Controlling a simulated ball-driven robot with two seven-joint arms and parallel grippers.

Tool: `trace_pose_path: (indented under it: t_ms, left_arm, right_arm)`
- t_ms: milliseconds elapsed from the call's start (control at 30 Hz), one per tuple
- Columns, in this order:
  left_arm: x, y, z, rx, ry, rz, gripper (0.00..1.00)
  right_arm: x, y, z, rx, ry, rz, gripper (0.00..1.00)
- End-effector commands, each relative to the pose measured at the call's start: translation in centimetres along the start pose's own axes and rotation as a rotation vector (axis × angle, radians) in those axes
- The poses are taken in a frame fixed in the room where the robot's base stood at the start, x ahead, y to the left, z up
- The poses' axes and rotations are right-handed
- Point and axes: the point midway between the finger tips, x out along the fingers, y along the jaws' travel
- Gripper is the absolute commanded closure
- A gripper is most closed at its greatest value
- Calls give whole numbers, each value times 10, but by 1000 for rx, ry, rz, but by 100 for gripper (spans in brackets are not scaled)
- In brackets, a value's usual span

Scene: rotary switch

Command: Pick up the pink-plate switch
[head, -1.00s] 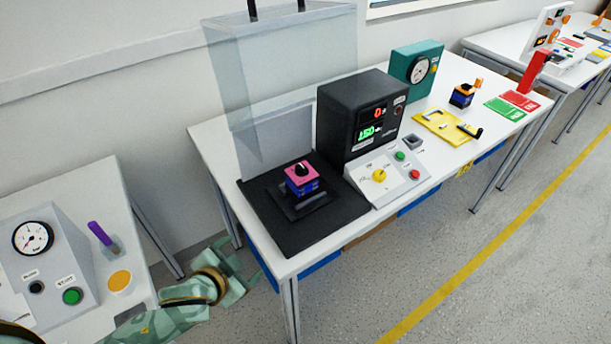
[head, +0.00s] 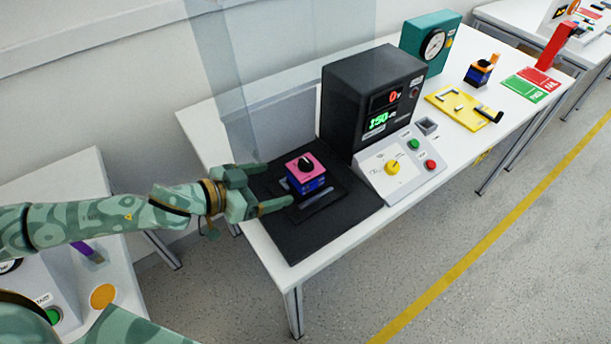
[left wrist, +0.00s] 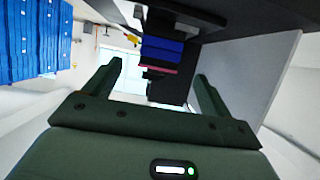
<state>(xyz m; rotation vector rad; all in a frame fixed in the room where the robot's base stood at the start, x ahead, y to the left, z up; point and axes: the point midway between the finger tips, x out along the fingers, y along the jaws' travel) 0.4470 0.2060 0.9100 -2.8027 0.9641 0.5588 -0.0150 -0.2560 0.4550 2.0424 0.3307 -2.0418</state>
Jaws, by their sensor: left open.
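The pink-plate switch (head: 306,174) has a pink top, a black knob and a blue body. It sits upright on the black test base (head: 335,222) at the near left of the table. My left gripper (head: 276,187) is open just left of the switch, its fingers pointing toward it, with nothing held. In the left wrist view the switch (left wrist: 161,52) appears upside down, ahead of and between the open fingers (left wrist: 158,80), and apart from them. My right gripper is not in view.
A clear guard (head: 285,75) stands raised behind the base. A black display box (head: 372,100) and a control panel with a yellow knob (head: 392,168) stand right of it. Farther right are a yellow fixture (head: 462,108) and an orange-plate switch (head: 482,70).

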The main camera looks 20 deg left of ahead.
Motion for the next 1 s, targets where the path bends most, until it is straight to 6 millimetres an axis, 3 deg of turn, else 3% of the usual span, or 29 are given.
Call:
trace_pose_path:
  t_ms: [33,200,367,700,967,1000]
  left_arm:
    - [13,-1,1,-1,4,-1,16]
    - [42,0,1,0,1,-1,16]
    - [54,0,0,1,0,0,16]
    - [100,-1,-2,0,0,1,16]
    - [103,-2,-3,0,-1,-1,16]
    - [103,-2,-3,0,-1,-1,25]
  right_arm:
    - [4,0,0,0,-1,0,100]
    - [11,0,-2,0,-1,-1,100]
    - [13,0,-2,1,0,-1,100]
    - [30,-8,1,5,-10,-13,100]
    - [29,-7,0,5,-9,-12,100]
    - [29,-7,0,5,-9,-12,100]
